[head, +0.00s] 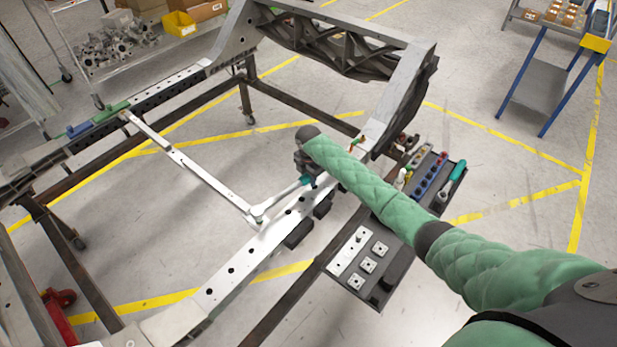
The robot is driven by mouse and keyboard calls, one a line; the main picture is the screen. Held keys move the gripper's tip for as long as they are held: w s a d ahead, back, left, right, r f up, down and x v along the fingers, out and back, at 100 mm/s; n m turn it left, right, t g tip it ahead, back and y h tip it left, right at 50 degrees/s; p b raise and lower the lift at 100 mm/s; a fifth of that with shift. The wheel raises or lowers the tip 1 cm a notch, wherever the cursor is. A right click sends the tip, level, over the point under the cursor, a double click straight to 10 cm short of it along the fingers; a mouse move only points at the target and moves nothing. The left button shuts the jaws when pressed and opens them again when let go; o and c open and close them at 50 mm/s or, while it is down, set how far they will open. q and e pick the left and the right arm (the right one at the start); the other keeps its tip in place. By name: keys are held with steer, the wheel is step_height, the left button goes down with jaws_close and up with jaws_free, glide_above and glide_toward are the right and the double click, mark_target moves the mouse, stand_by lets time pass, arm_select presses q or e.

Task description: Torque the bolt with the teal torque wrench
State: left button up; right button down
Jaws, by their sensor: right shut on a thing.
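My right gripper (309,172) reaches in from the right on a green-sleeved arm and is shut on the teal handle of the torque wrench (283,195). The wrench's pale shaft runs down and left from the gripper. Its head end is at the near chassis rail (232,272), by the joint with a long white crossbar. The bolt cannot be made out; the wrench head may cover it. I cannot tell whether the wrench is seated on it. My left gripper is not in view.
A dark tool tray (424,190) with a teal-handled tool (457,171) and a tray with square plates (345,252) lie right of the rail, close under my arm. The white crossbar (190,166) spans the frame. A raised truss (345,50) stands behind. A blue-legged cart (537,82) stands far right.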

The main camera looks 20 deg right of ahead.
steer(key=shift+s+d+m+p, duration=0.35)
steer(key=shift+s+m+p, duration=0.15)
steer(key=shift+s+p, duration=0.45)
stand_by(0.5)
steer(key=shift+w+r+p, duration=0.15)
steer(key=shift+r+p, duration=0.75)
steer(key=shift+r, duration=0.2)
stand_by(0.5)
